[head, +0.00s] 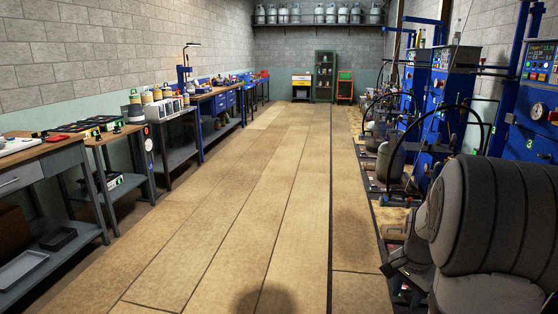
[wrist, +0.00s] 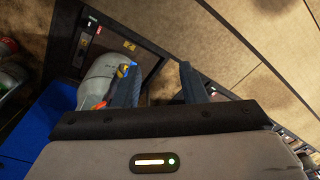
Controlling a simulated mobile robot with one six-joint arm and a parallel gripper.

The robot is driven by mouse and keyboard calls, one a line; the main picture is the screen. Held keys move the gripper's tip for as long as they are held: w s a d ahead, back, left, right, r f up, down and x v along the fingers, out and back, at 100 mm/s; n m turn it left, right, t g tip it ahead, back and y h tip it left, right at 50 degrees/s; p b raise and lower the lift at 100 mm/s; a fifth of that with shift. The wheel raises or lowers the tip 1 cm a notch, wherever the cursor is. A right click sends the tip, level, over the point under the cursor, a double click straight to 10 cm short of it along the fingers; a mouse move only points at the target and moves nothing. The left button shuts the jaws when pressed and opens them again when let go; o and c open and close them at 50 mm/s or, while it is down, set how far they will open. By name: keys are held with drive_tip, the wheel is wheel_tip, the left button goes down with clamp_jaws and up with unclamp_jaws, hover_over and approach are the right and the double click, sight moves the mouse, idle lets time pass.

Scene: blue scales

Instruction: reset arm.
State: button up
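My gripper (wrist: 158,78) shows in the wrist view with its two dark fingers apart. Nothing is held between them; floor and a dark frame edge show through the gap. My grey arm (head: 500,220) fills the lower right of the head view, folded close to the camera. The gripper's fingers cannot be made out clearly there. In the wrist view, a grey gas cylinder (wrist: 97,82) lies beyond the left finger, partly hidden by it. Small red, yellow and blue parts show beside that finger; whether they touch it cannot be told.
Blue scale stations (head: 425,110) with hoses and cylinders line the right side. Workbenches (head: 100,150) with tools and instruments line the left wall. A shelf of cylinders (head: 318,18) and a green cabinet (head: 325,77) stand at the back. The wooden floor (head: 250,190) between is clear.

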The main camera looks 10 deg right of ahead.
drive_tip(key=s+a+r+n+t+p, duration=0.1)
drive_tip(key=s+a+r+n+p, duration=0.4)
drive_tip(key=a+r, duration=0.4)
drive_tip(key=s+a+r+n+p, duration=0.5)
drive_tip(key=s+a+r+n, duration=0.3)
drive_tip(key=a, duration=0.6)
wheel_tip(320, 180, up, 2)
drive_tip(key=shift+s+a+r+n+t+y+p, duration=0.15)
drive_tip(key=shift+a+n+t+y+p, duration=0.15)
drive_tip(key=shift+a+n+t, duration=0.15)
